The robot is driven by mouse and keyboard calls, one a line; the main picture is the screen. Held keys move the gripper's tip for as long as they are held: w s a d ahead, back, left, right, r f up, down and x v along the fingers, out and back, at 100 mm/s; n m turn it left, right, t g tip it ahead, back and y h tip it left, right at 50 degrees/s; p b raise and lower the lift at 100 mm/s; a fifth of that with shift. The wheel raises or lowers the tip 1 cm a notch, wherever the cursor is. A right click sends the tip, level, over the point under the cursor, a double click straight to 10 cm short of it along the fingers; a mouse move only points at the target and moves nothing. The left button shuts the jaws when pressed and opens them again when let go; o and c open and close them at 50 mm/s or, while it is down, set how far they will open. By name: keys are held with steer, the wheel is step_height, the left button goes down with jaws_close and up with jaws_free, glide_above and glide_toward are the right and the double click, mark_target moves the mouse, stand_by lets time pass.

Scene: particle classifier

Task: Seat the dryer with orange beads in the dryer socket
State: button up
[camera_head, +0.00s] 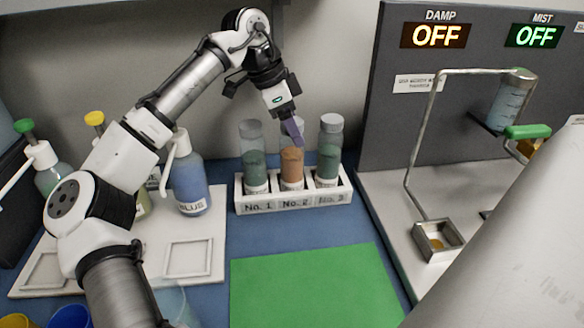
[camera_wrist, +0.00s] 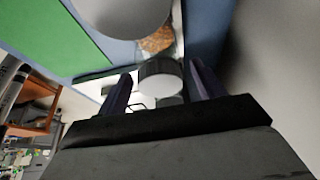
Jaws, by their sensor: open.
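The dryer with orange beads (camera_head: 291,166) stands upright in the middle slot, No. 2, of the white rack (camera_head: 262,206). My gripper (camera_head: 294,130) is at its upper part and hides some of it. In the wrist view my gripper (camera_wrist: 160,70) is open, with a finger on each side of a white round cap (camera_wrist: 160,82). The orange beads (camera_wrist: 158,40) show beyond the cap. I cannot tell whether the fingers touch the dryer. I cannot make out the dryer socket for certain; the panel's right part is partly hidden.
Green-bead dryers stand close on both sides, in No. 1 (camera_head: 255,168) and No. 3 (camera_head: 328,162). A bent metal pipe (camera_head: 412,165) rises from a square metal cup (camera_head: 437,242) to a clear cylinder (camera_head: 507,103). A bare green mat (camera_head: 312,288) lies in front.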

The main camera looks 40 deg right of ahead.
jaws_close()
stand_by(0.4)
steer(key=shift+r, duration=0.2)
